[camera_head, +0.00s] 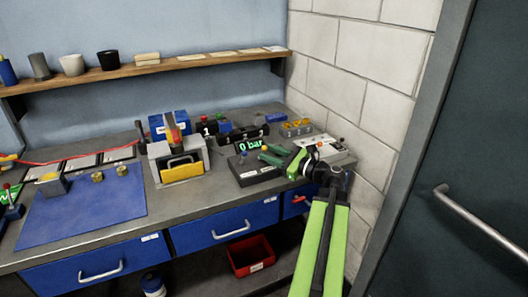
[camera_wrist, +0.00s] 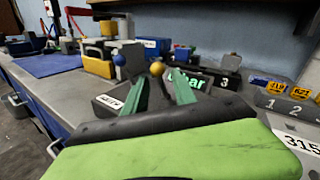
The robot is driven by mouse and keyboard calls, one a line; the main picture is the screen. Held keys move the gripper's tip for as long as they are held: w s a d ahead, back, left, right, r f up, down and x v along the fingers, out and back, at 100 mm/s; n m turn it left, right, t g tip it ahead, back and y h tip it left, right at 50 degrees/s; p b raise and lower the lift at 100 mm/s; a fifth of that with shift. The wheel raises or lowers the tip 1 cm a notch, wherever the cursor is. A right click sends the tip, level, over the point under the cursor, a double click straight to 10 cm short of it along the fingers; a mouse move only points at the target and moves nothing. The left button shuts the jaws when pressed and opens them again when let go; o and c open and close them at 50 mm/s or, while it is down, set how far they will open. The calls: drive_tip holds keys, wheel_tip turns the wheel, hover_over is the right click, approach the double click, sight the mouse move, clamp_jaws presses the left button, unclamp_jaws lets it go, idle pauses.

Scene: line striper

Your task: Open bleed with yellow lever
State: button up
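A dark block (camera_head: 257,174) with a white label stands at the right of the bench. It carries a lever with a yellow ball (camera_head: 264,148) and one with a blue ball (camera_head: 243,154). In the wrist view the yellow ball (camera_wrist: 157,68) shows between and just beyond my green fingertips, with the blue ball (camera_wrist: 119,60) left of them. My gripper (camera_head: 268,154) is open, fingers apart and pointing at the block; whether a finger touches the yellow lever I cannot tell. Fingers hide part of the block (camera_wrist: 108,102) and the lever stems. A display (camera_head: 250,145) behind reads 0 bar.
A grey and yellow machine (camera_head: 180,163) stands left of the block. A panel with yellow tags (camera_head: 297,127) lies behind my gripper, and a white panel (camera_head: 322,149) under my wrist. A brick wall (camera_head: 352,100) closes the right side. A blue mat (camera_head: 85,210) lies left.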

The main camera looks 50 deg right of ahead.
drive_tip(key=shift+w+a, duration=0.2)
drive_tip(key=shift+w, duration=1.25)
clamp_jaws()
idle(0.3)
